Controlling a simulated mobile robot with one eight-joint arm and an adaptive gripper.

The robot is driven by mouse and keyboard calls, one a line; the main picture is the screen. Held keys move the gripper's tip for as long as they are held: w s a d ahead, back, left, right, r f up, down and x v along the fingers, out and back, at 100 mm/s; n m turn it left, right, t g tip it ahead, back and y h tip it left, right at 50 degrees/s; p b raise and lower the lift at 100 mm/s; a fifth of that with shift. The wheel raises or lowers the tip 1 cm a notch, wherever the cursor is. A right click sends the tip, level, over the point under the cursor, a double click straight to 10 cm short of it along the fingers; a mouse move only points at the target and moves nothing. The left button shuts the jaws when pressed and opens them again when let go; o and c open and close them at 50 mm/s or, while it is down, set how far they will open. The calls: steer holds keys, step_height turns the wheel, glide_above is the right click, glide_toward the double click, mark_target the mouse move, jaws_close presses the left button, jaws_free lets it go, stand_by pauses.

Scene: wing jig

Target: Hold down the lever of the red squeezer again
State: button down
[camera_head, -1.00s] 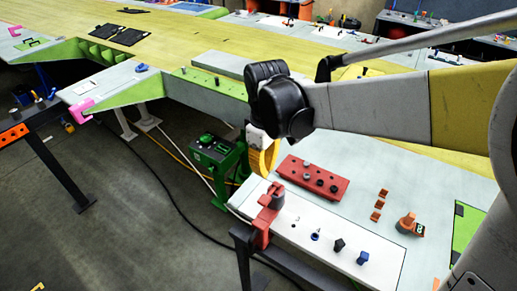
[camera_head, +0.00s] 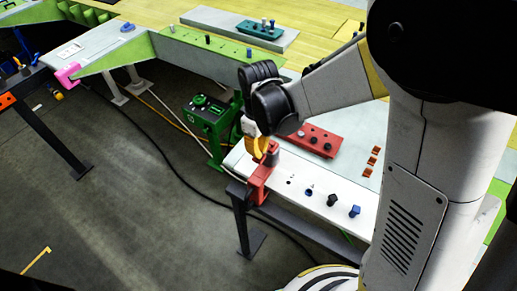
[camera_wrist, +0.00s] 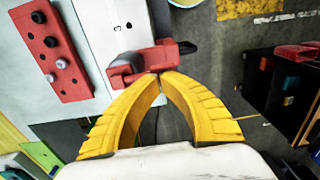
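The red squeezer (camera_head: 259,186) is fixed at the left end of the white board, near the table edge. It also shows in the wrist view (camera_wrist: 145,60), just beyond my fingertips, with a dark piece at its right end. My gripper (camera_head: 262,156) has yellow fingers and points down at the top of the squeezer. In the wrist view the fingertips (camera_wrist: 160,76) come together with nothing visible between them. They overlap the squeezer's near edge there; I cannot tell whether they touch it. The lever's position is not clear, as my fingers partly cover the squeezer.
The white board (camera_head: 300,183) holds several small knobs to the right. A red block with dark knobs (camera_head: 318,138) lies behind it. A green machine (camera_head: 208,120) stands to the left. Orange pieces (camera_head: 372,160) lie on the table. The floor at left is mostly clear.

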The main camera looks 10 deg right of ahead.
steer(key=f+b, duration=0.1)
steer(key=t+h+b, duration=0.1)
steer(key=b, duration=0.1)
steer(key=f+t+b, duration=0.1)
steer(key=shift+s+a+f+h, duration=0.25)
steer(key=shift+s+f+h, duration=0.05)
steer(key=shift+s+h, duration=0.1)
steer(key=shift+f+b, duration=0.15)
steer(key=shift+b, duration=0.45)
steer(key=shift+w, duration=0.15)
steer(key=shift+r, duration=0.2)
stand_by(0.8)
steer(key=shift+r+p, duration=0.3)
steer(key=shift+p, duration=0.1)
steer(key=s+p+v, duration=0.1)
steer(key=p+v, duration=0.1)
steer(key=v, duration=1.1)
steer(key=shift+a, duration=0.2)
steer(key=shift+s, duration=0.1)
